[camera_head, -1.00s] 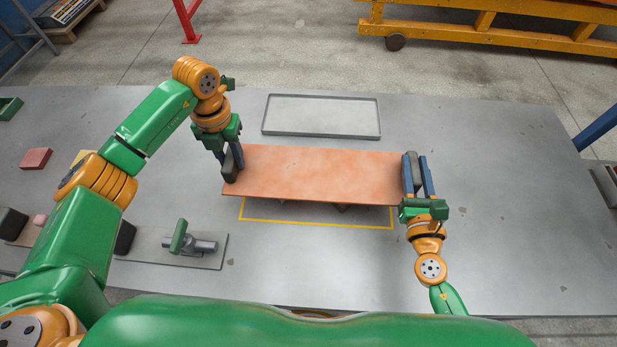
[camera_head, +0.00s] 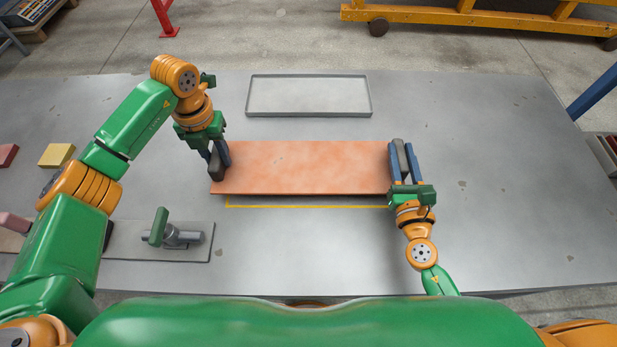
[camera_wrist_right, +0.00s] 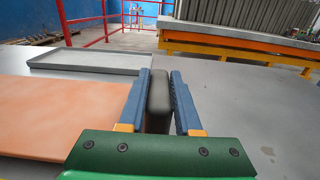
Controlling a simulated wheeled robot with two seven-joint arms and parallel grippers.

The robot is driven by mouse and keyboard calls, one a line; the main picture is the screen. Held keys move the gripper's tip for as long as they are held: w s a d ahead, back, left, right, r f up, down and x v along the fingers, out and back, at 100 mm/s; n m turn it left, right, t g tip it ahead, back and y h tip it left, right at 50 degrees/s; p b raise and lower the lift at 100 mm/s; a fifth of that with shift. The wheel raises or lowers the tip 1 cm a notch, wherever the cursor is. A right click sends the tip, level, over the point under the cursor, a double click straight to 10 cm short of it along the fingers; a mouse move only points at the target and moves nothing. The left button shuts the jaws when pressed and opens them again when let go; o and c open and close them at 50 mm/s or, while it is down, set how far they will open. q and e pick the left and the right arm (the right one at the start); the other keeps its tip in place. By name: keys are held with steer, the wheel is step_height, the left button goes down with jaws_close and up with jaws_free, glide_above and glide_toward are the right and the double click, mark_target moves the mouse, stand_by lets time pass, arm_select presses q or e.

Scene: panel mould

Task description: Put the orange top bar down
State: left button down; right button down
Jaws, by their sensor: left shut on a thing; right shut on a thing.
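The orange top bar (camera_head: 300,168) is a wide flat orange panel, level over the middle of the grey table, with a dark grip at each end. My left gripper (camera_head: 217,160) is shut on the dark grip at its left end. My right gripper (camera_head: 402,162) is shut on the grip at its right end. In the right wrist view the dark grip stands between the blue fingers (camera_wrist_right: 158,100), with the orange panel (camera_wrist_right: 60,115) to the left. A yellow outline (camera_head: 300,206) shows along the bar's front edge; the rest is hidden beneath. I cannot tell whether the underside touches anything.
An empty grey tray (camera_head: 310,112) lies behind the bar, apart from it. A plate with a green-handled clamp (camera_head: 170,236) is at the front left. A yellow block (camera_head: 56,155) and a red block (camera_head: 7,155) lie far left. The table's right side is clear.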

arm_select(q)
steer(key=c, duration=0.6)
jaws_free()
steer(key=shift+f, duration=0.15)
arm_select(e)
steer(key=c, duration=0.6)
jaws_free()
steer(key=shift+f, duration=0.2)
arm_select(q)
steer(key=shift+s, duration=0.1)
arm_select(e)
steer(key=shift+s, duration=0.1)
steer(key=shift+d, duration=0.1)
steer(key=shift+s, duration=0.25)
steer(key=s, duration=1.1)
steer(key=shift+s, duration=0.25)
arm_select(q)
step_height(320, 180, up, 12)
